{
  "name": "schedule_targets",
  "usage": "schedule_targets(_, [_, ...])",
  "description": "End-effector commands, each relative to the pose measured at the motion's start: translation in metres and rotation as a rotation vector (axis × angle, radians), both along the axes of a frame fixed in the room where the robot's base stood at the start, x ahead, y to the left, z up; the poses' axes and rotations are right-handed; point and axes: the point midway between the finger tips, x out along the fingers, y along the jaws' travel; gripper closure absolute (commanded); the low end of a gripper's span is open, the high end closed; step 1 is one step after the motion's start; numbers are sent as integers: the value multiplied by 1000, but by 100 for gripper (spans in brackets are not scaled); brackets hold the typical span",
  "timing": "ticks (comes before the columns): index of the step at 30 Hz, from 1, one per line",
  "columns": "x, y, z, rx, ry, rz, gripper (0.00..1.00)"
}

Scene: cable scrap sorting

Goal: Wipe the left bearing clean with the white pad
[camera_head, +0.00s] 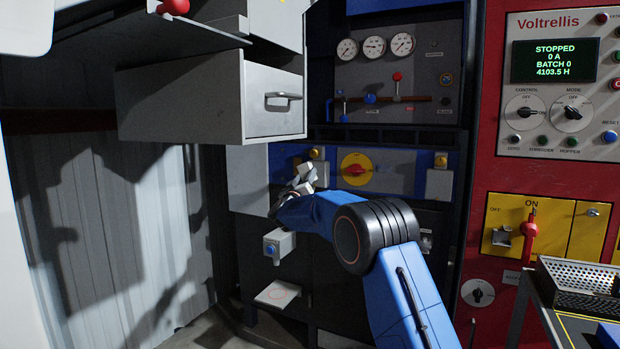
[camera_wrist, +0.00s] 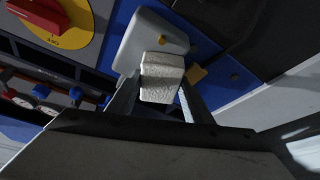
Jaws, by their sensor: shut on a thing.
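My gripper (camera_wrist: 160,98) is shut on the white pad (camera_wrist: 162,77), a pale, rough block between its two fingers in the wrist view. The left bearing appears to be the light grey housing (camera_wrist: 135,45) just beyond the pad, partly hidden by it. I cannot tell whether the pad touches it. In the head view my gripper (camera_head: 303,186) is in front of this left housing, with a yellow cap (camera_head: 317,154) showing above it. Any dirt on the bearing is hidden or too small to tell. A similar right housing (camera_head: 440,185) has its own yellow cap.
A red switch on a yellow disc (camera_head: 356,169) is right of my gripper. A grey drawer box (camera_head: 190,100) with a handle overhangs at the upper left. Below are a small box with a blue button (camera_head: 279,244) and a pale plate (camera_head: 277,293). A perforated tray (camera_head: 585,275) stands right.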

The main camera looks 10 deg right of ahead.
Motion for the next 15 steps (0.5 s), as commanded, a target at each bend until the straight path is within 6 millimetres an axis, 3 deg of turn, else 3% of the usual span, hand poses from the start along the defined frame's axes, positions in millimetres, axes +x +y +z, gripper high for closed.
schedule_targets(15, [0,9,0,0,1,1,72])
